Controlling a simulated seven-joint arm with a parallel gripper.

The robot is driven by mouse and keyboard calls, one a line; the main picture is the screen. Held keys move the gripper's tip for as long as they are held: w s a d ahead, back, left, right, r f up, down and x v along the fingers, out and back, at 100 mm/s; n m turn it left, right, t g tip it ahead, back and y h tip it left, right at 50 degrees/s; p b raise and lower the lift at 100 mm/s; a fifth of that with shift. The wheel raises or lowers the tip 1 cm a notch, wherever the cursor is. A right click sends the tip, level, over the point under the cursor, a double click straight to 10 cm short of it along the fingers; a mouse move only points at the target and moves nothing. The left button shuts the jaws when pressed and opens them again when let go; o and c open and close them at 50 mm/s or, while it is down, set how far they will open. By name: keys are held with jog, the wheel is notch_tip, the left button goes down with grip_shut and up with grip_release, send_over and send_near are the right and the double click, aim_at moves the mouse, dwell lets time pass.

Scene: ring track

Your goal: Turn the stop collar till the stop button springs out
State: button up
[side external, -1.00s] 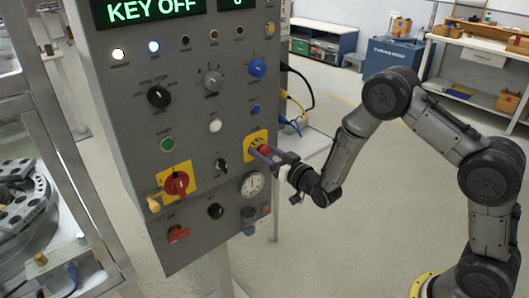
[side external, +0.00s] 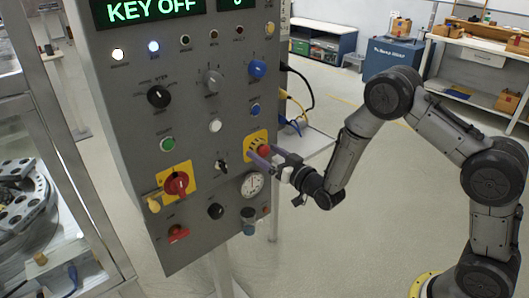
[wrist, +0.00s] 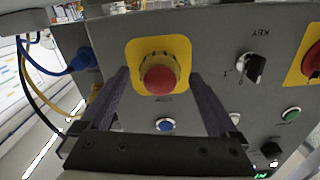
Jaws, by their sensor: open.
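The red stop button (wrist: 160,79) sits in a yellow-brown collar (wrist: 176,64) on a yellow square plate (wrist: 185,43). In the side view the button (side external: 264,150) and the plate (side external: 253,136) are at the panel's right side. My gripper (wrist: 160,82) is open, its two purple fingers on either side of the button and collar, with visible gaps. In the side view my gripper (side external: 265,155) comes from the right, its fingers spread around the button. Whether the button is in or out is hard to tell.
The grey panel carries a key switch (wrist: 253,68), a blue button (wrist: 165,125), a red rotary switch (side external: 177,184) and a gauge (side external: 252,185) below the stop plate. A blue plug and cables (wrist: 80,61) lie beside the panel edge. The display (side external: 150,10) reads KEY OFF.

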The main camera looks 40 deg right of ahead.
jog(key=s, duration=1.2)
jog(key=shift+s, duration=0.4)
notch_tip(320, 180, up, 22)
jog(key=d+f+t, duration=0.1)
jog(key=d+t, duration=0.1)
jog(key=s+r+g, duration=0.3)
jog(key=s+r, duration=0.1)
jog(key=s, duration=0.1)
jog(key=s+f+n+g, duration=0.1)
jog(key=s+f+g, duration=0.4)
jog(key=s, duration=0.5)
jog(key=s+f+n+g, duration=0.1)
jog(key=s+f+g, duration=0.5)
jog(key=s+f, duration=0.2)
jog(key=shift+s+f, duration=0.15)
jog(key=shift+s, duration=1.05)
